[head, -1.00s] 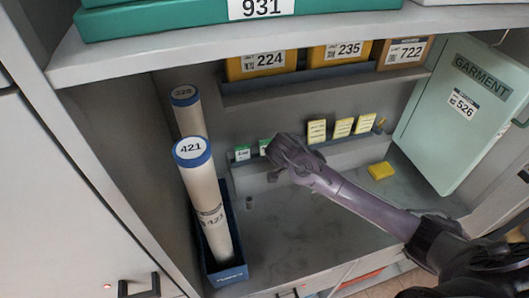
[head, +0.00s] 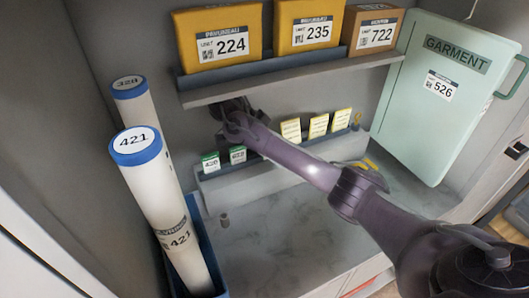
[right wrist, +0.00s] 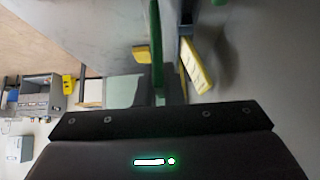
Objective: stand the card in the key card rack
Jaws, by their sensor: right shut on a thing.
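The key card rack (head: 255,182) is a long grey ledge at the back of the lower compartment. Two green-topped cards (head: 210,162) stand at its left, and yellow cards (head: 318,125) stand further right; these also show in the right wrist view (right wrist: 196,66). My right gripper (head: 230,112) is above the rack's left half, close under the shelf lip. It is shut on a thin green card (right wrist: 156,48), seen edge-on in the right wrist view. The card is hidden in the head view. My left gripper is out of view.
Above, a shelf (head: 300,80) holds yellow parcels (head: 224,44) and a brown box (head: 376,36). Tubes (head: 165,200) stand in a blue bin at left. A mint garment box (head: 440,100) leans at right. A yellow item (right wrist: 142,54) lies on the compartment floor, whose front is clear.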

